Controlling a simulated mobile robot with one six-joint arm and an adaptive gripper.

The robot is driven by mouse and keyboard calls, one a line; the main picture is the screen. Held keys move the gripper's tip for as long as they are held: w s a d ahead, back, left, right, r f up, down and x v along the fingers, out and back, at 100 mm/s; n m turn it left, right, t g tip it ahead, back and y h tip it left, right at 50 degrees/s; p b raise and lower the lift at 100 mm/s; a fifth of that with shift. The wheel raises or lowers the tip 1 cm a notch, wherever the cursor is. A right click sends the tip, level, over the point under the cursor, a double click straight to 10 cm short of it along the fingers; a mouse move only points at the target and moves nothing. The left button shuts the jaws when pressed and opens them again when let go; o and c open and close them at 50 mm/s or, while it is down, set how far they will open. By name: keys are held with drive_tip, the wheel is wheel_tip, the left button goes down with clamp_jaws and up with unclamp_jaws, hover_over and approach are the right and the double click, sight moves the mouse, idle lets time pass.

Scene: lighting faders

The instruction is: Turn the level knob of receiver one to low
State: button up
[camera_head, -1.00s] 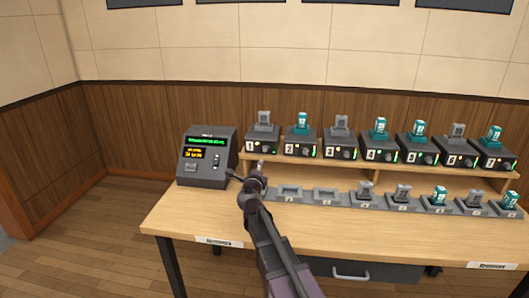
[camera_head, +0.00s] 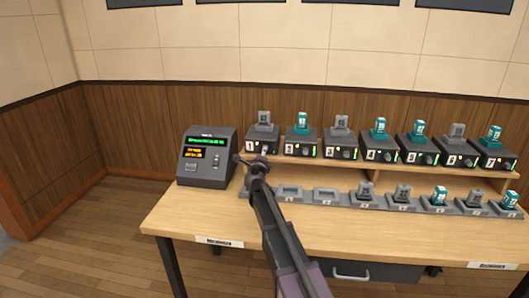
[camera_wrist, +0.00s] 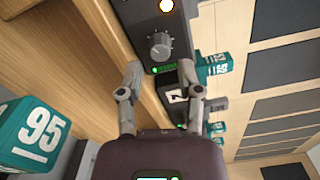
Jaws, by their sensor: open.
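Receiver one (camera_head: 254,139) is the leftmost dark box on the raised shelf, with a grey module on top. Its level knob (camera_wrist: 160,46) is a grey ridged dial in the wrist view, with an orange light (camera_wrist: 166,5) above it and a row of green level lights (camera_wrist: 165,70) below it. In the head view my gripper hides the lower front of the box. My gripper (camera_head: 252,158) is open and empty in front of receiver one. In the wrist view its fingers (camera_wrist: 161,72) are spread to either side, just short of the knob, and do not appear to touch it.
Receiver two (camera_head: 301,142) stands close to the right, with more receivers along the shelf. A dark console (camera_head: 207,157) with a lit screen stands at the left. Below the shelf runs a row of charging slots (camera_head: 325,197), some empty, some holding modules.

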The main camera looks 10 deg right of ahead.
drive_tip(key=shift+x, duration=1.75)
clamp_jaws()
